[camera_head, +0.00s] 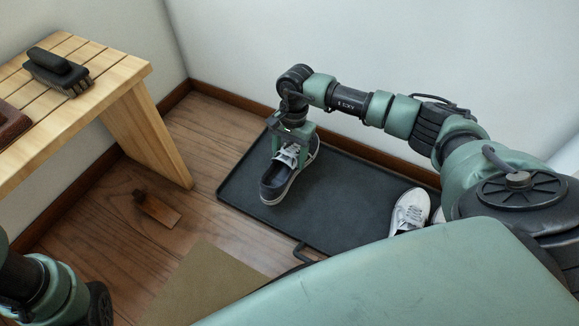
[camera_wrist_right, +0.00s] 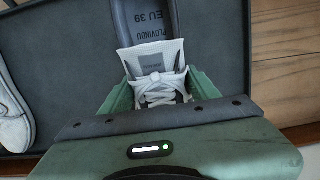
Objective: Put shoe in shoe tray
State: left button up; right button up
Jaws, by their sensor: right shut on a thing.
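A dark navy shoe with white laces and a white sole rim (camera_head: 274,185) is at the left end of the black shoe tray (camera_head: 335,212) in the head view. My right gripper (camera_head: 290,143) points down and is shut on the shoe at the laces and tongue. In the right wrist view the green fingers flank the laced tongue (camera_wrist_right: 155,88), and the dark insole shows printed text. My left gripper is out of view; only part of the left arm shows.
A white shoe (camera_head: 408,211) stands at the tray's right, with part of another beside it. The middle of the tray is free. A wooden bench (camera_head: 110,85) with a dark brush (camera_head: 58,70) is at left. A small brush-like object (camera_head: 157,208) lies on the floor.

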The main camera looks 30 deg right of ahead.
notch_tip(320, 180, down, 6)
jog(key=b, duration=0.3)
jog(key=shift+r, duration=0.25)
jog(key=shift+w+r, duration=0.1)
jog(key=shift+r, duration=0.05)
jog(key=o, duration=1.8)
jog(key=shift+f, duration=0.2)
jog(key=shift+r, duration=0.25)
jog(key=r+p, duration=0.3)
jog(key=r, duration=0.1)
jog(key=d+r+p, duration=0.1)
jog(key=r+p, duration=0.2)
jog(key=r, duration=0.1)
jog(key=r+p, duration=0.2)
jog(key=r, duration=0.1)
jog(key=shift+w+d+r+p, duration=0.25)
jog(key=shift+w+r+p, duration=0.1)
jog(key=shift+r+p, duration=0.05)
